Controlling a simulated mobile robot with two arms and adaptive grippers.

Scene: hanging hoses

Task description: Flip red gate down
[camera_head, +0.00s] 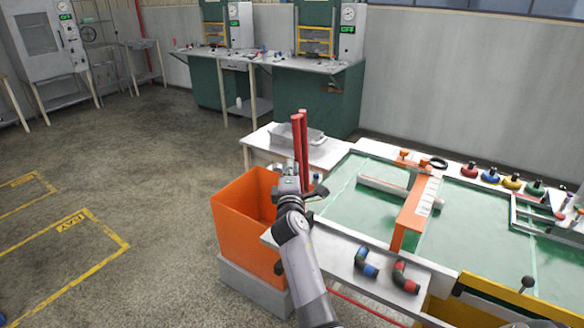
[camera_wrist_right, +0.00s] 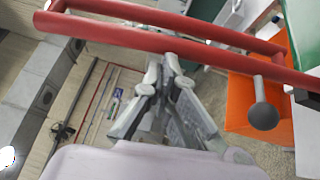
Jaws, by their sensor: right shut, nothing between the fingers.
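The red gate (camera_head: 300,140) stands upright in the head view, its two red bars rising above the near left corner of the green-topped table. In the right wrist view its red bars (camera_wrist_right: 190,42) cross the top of the picture, with a dark ball knob (camera_wrist_right: 263,115) at the right. My right gripper (camera_head: 290,185) is at the foot of the bars in the head view and hides their lower part. In the wrist view its fingers (camera_wrist_right: 164,66) are closed with nothing between them, close to the lower bar. I cannot tell whether they touch it. My left gripper is not in view.
An orange bin (camera_head: 240,225) stands left of the green-topped table (camera_head: 460,225). Pipe elbows (camera_head: 405,278) lie on the table's near ledge. A yellow gate (camera_head: 500,298) with a black knob is at the lower right. The floor at the left is clear.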

